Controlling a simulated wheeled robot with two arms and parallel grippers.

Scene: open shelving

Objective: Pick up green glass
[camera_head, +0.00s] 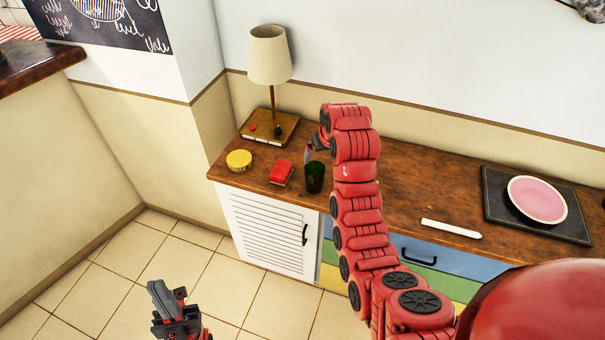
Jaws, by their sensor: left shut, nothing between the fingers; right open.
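The green glass (314,178) is a small dark green tumbler standing upright near the front edge of the wooden cabinet top (400,190). My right arm reaches over the cabinet from the lower right, and my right gripper (308,152) is just above and behind the glass. The gripper is open; its fingers are small and partly hidden by my own arm, so I cannot tell whether they touch the glass. My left gripper (162,298) is low at the bottom left, over the tiled floor, shut and empty, far from the glass.
A red box (281,173) lies just left of the glass, with a yellow tin (239,160) further left. A lamp (270,58) stands behind on a wooden base. To the right are a white stick-like object (451,229) and a pink plate (537,199) on a dark board.

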